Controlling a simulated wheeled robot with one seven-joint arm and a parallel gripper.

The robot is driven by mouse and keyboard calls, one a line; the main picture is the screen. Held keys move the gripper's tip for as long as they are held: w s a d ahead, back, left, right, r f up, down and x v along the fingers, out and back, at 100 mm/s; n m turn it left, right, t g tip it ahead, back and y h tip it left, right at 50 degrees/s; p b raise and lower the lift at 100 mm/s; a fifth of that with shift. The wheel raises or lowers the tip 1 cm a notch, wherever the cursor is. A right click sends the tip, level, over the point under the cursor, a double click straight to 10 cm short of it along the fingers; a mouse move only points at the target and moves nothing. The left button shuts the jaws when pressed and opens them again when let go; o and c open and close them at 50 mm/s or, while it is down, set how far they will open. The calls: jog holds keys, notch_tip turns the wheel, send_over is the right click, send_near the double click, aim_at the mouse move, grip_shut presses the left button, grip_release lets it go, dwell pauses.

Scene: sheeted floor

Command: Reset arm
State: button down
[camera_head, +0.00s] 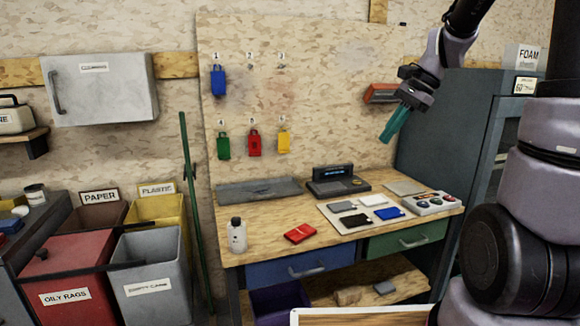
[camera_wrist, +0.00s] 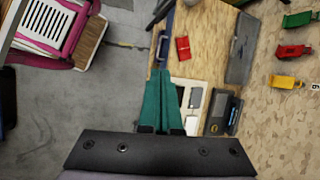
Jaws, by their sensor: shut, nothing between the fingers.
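My gripper (camera_head: 396,123) has teal fingers and hangs in the air in front of the pegboard, above the right part of the workbench, pointing down and to the left. In the wrist view the two teal fingers (camera_wrist: 164,98) lie close together, shut, with nothing held between them. The gripper is apart from the bench and everything on it.
The wooden workbench (camera_head: 270,238) carries a white bottle (camera_head: 237,235), a red item (camera_head: 299,233), a black device (camera_head: 336,182) and a button box (camera_head: 430,203). Colored tags hang on the board. Bins stand left, a grey cabinet (camera_head: 440,125) right. A pink-framed item (camera_wrist: 75,30) shows in the wrist view.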

jog(key=s+r+n+t+h, duration=0.1)
jog(key=s+r+n+t, duration=0.2)
jog(key=s, duration=0.4)
jog(key=s+r+n+t+h, duration=0.2)
jog(key=s+r+n, duration=0.3)
jog(key=s, duration=0.3)
jog(key=shift+s+d+r+n+t, duration=0.2)
jog(key=shift+s+n+t, duration=0.1)
jog(key=shift+t, duration=0.1)
